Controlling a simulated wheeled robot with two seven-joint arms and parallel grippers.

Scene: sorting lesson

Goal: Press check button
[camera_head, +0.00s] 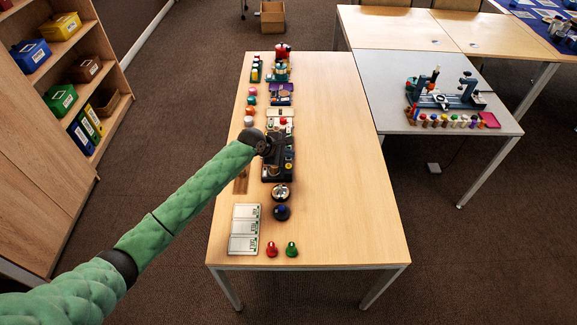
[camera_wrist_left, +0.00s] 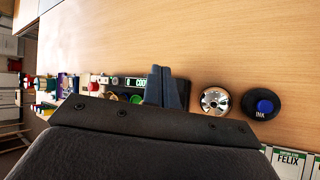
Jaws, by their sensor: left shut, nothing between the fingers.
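My left gripper (camera_head: 272,152) is over a dark device (camera_head: 284,172) in the row of things on the wooden table. Its fingers are together and empty. In the left wrist view the gripper (camera_wrist_left: 163,85) covers part of that device, whose label strip (camera_wrist_left: 135,82) reads "COO" before it is cut off. A small green round part (camera_wrist_left: 136,98) shows beside the fingers. No part is readable as a check button, and I cannot tell whether the fingers touch the device. My right gripper is not in view.
A silver dome (camera_head: 280,192) and a blue-topped "INK" piece (camera_head: 282,212) stand nearer. White name cards (camera_head: 244,229), a red piece (camera_head: 271,249) and a green piece (camera_head: 291,249) are at the near end. The table's right half (camera_head: 345,180) is clear.

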